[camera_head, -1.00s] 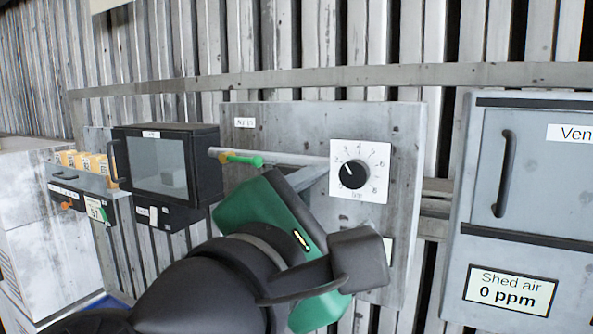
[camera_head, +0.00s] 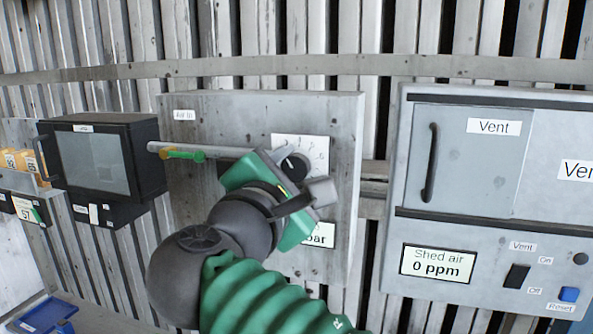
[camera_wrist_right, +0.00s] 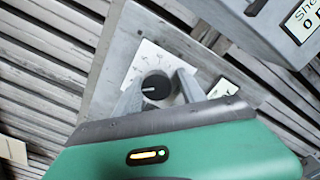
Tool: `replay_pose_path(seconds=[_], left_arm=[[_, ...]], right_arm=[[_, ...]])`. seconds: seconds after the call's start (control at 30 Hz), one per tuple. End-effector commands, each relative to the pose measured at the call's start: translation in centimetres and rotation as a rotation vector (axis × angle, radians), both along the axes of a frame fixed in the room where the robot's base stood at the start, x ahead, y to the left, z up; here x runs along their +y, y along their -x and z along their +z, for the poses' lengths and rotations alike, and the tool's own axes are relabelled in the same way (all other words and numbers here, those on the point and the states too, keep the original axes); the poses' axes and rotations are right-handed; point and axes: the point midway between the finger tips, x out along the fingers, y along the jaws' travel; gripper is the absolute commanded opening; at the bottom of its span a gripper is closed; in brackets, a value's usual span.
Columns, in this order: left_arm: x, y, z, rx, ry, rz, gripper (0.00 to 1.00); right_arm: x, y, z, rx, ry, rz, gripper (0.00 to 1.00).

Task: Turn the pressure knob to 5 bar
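The pressure knob (camera_head: 297,166) is a round black dial with a white pointer line on a white numbered plate (camera_head: 315,146). In the head view my right gripper (camera_head: 282,160) hides part of the knob and dial. The right wrist view shows the knob (camera_wrist_right: 155,87) between the two grey fingers of my open right gripper (camera_wrist_right: 160,84), with a gap on its right side. I cannot tell whether a finger touches it. The pointer's exact number is unreadable. A white display ending in "bar" (camera_head: 322,236) is partly hidden behind the gripper. My left gripper is not in view.
A grey pipe (camera_head: 222,151) with a green-handled valve (camera_head: 186,155) runs across the grey panel (camera_head: 210,115) towards the dial. A black windowed box (camera_head: 95,160) is on the left. A vent cabinet (camera_head: 460,230) reading "Shed air 0 ppm" is on the right.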

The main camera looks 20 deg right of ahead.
Motion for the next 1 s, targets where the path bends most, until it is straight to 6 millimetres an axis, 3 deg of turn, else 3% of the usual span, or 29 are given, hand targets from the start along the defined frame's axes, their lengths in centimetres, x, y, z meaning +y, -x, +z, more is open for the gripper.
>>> replay_pose_path(seconds=[0.03, 0.3, 1.0], left_arm=[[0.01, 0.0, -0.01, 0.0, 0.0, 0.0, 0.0], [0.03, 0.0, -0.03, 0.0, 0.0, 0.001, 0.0], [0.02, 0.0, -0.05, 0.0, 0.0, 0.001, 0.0]], right_arm=[[-0.06, 0.02, -0.14, 0.003, -0.001, -0.003, 0.33], [0.07, 0.1, -0.21, 0.005, -0.001, 0.0, 0.0], [0.02, 0.18, -0.27, 0.006, -0.003, -0.002, 0.0]])
